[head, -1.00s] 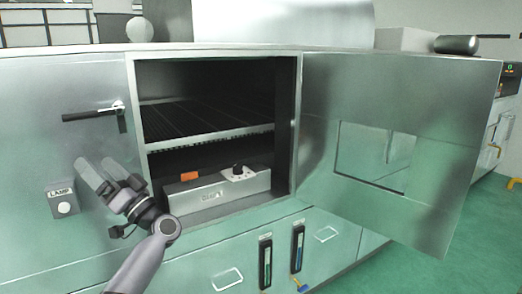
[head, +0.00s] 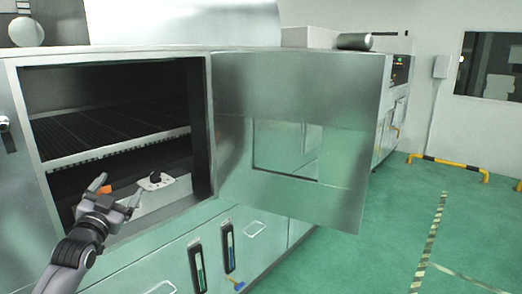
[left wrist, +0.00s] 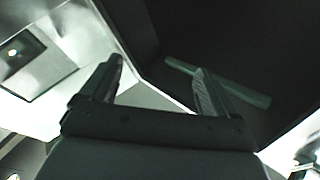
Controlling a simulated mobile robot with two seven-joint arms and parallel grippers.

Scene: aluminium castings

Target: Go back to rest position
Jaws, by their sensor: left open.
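My left gripper (head: 117,189) is at the lower left of the head view, in front of the lower part of the open cabinet. Its fingers are spread and nothing is between them. In the left wrist view both fingers (left wrist: 158,68) stand apart and empty, with a pale edge and a dark area beyond. The cabinet's door (head: 300,120) stands wide open to the right of the opening. My right gripper is in neither view.
Inside the cabinet are a wire rack (head: 110,135) and, below it, a metal box with a dark knob (head: 155,178) and an orange piece (head: 105,189). Green floor (head: 400,240) lies open to the right, with a yellow-black barrier (head: 448,164) farther back.

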